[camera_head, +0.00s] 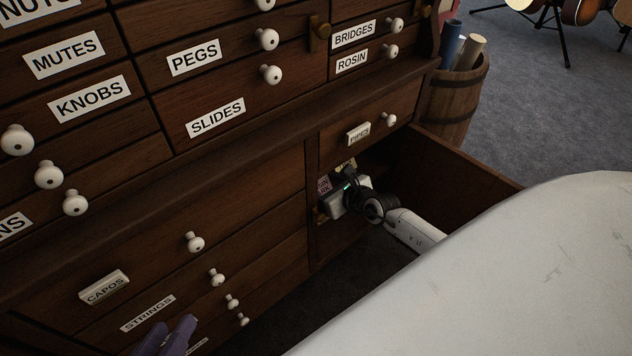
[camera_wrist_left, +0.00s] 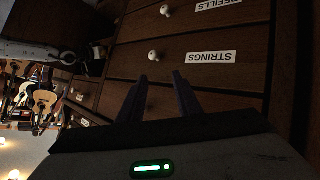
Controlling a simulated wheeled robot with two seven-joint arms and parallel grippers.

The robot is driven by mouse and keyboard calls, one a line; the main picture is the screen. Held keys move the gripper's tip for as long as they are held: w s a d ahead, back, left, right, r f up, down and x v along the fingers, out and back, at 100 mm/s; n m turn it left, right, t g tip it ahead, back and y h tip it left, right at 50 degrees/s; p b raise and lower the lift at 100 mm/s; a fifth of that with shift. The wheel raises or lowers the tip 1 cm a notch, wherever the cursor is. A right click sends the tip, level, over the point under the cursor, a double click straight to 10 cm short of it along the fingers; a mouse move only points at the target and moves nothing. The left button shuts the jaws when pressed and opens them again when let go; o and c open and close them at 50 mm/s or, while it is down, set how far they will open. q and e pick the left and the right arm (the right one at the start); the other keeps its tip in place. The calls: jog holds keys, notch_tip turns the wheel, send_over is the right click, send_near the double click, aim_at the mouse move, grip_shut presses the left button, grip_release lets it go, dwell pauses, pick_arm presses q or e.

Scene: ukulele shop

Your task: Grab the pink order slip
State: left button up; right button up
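A small pinkish card with dark lettering (camera_head: 323,185), which may be the pink order slip, shows at the left inside the open lower-right compartment of the cabinet. My right gripper (camera_head: 345,198) reaches into that compartment, right beside the card. Its fingers are hidden or too small to tell whether they are open or touch the card. My left gripper (camera_head: 167,337) has purple fingers and is low in front of the STRINGS drawer. In the left wrist view its two fingers (camera_wrist_left: 160,76) are apart with nothing between them.
The dark wooden cabinet (camera_head: 250,185) has many labelled drawers with white knobs. A wooden panel (camera_head: 455,180) stands open to the right of the compartment. A barrel (camera_head: 452,100) holding rolls stands behind it. Guitars on stands (camera_head: 578,10) are far back on grey carpet.

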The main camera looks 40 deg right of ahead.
jog(key=shift+c, duration=0.9)
jog(key=shift+r, duration=0.1)
